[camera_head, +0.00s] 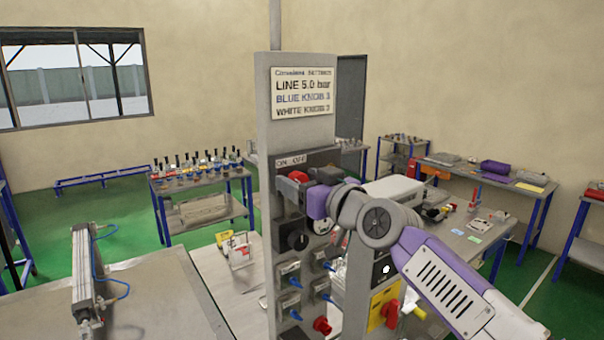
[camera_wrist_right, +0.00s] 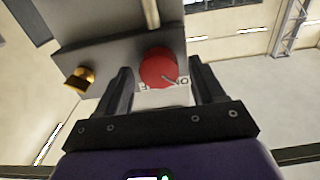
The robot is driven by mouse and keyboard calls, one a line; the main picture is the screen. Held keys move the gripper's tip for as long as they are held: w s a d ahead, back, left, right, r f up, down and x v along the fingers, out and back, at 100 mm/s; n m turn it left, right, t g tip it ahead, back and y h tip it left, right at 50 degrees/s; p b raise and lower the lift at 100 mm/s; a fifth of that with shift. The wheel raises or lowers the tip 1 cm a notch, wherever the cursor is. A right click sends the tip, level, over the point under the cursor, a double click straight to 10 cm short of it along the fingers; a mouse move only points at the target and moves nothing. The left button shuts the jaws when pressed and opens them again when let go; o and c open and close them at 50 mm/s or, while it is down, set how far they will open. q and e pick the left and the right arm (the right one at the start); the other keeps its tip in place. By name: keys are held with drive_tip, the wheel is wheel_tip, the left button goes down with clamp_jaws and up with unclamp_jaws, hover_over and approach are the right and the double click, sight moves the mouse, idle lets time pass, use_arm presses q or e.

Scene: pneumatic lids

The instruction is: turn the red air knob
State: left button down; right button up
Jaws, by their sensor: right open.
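The red air knob (camera_wrist_right: 158,67) is round and sits on a grey panel beside an ON/OFF label. In the head view the red knob (camera_head: 298,176) is high on the upright panel, just below that label. My right gripper (camera_wrist_right: 160,72) is open, with one dark finger on each side of the knob in the wrist picture. I see no finger clearly touching it. In the head view my right gripper (camera_head: 318,178) comes in from the right, close to the knob, and its fingers are partly hidden. My left gripper is not in view.
A red handle on a yellow plate (camera_head: 383,305) is lower right. A brass fitting (camera_wrist_right: 80,80) sits left of the knob.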

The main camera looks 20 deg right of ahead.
drive_tip(key=shift+w, duration=0.1)
drive_tip(key=shift+c, duration=0.9)
drive_tip(key=c, duration=0.9)
